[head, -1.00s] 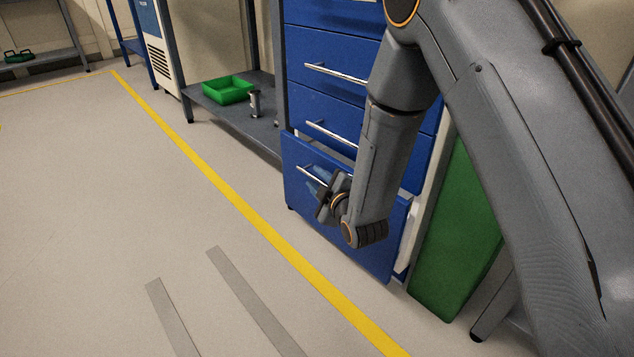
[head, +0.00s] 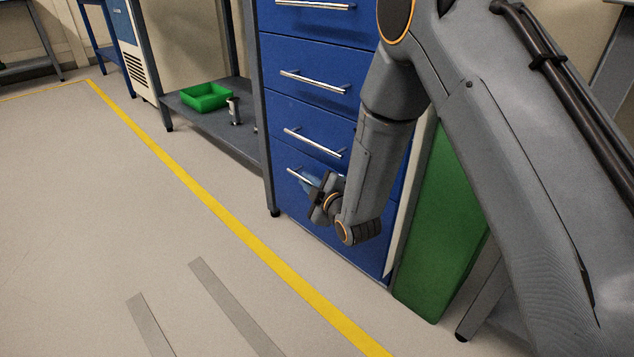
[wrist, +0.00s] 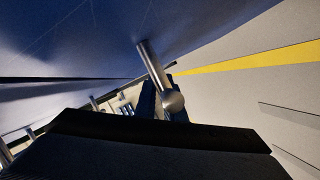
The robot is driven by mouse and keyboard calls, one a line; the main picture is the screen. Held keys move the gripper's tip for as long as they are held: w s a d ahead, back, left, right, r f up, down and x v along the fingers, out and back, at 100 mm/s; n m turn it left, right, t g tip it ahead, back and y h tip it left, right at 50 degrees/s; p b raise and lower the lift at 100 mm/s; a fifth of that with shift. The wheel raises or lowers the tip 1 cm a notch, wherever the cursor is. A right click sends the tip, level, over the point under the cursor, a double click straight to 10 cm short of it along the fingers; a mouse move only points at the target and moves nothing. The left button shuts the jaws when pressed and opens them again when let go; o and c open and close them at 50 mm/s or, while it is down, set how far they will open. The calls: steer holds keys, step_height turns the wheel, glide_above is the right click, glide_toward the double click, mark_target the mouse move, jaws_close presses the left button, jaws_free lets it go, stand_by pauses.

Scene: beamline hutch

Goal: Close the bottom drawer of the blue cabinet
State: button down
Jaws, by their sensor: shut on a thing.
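The blue cabinet (head: 318,48) stands in the middle of the head view, with long metal bar handles on its drawers. Its bottom drawer (head: 345,254) looks flush, or nearly so, with the drawer above it. My gripper (head: 311,187) is shut on the bottom drawer's handle (head: 297,175). The hand hides the right part of that handle, and my arm covers part of the cabinet's right side. In the wrist view, the metal handle (wrist: 152,62) runs between the dark blue fingers, close to the blue drawer front.
A low grey shelf (head: 190,112) left of the cabinet carries a green bin (head: 207,98) and a small metal cylinder (head: 234,112). A green panel (head: 440,225) stands right of the cabinet. The floor in front is clear, crossed by a yellow line (head: 225,228).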

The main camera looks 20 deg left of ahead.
steer(key=c, duration=1.8)
jaws_free()
steer(key=shift+w+d, duration=0.25)
steer(key=shift+w, duration=0.05)
steer(key=shift+c, duration=0.2)
steer(key=shift+r, duration=0.1)
steer(key=shift+s, duration=0.2)
steer(key=p+v, duration=0.3)
steer(key=v, duration=0.4)
steer(key=shift+s+d, duration=0.15)
steer(key=shift+s, duration=0.05)
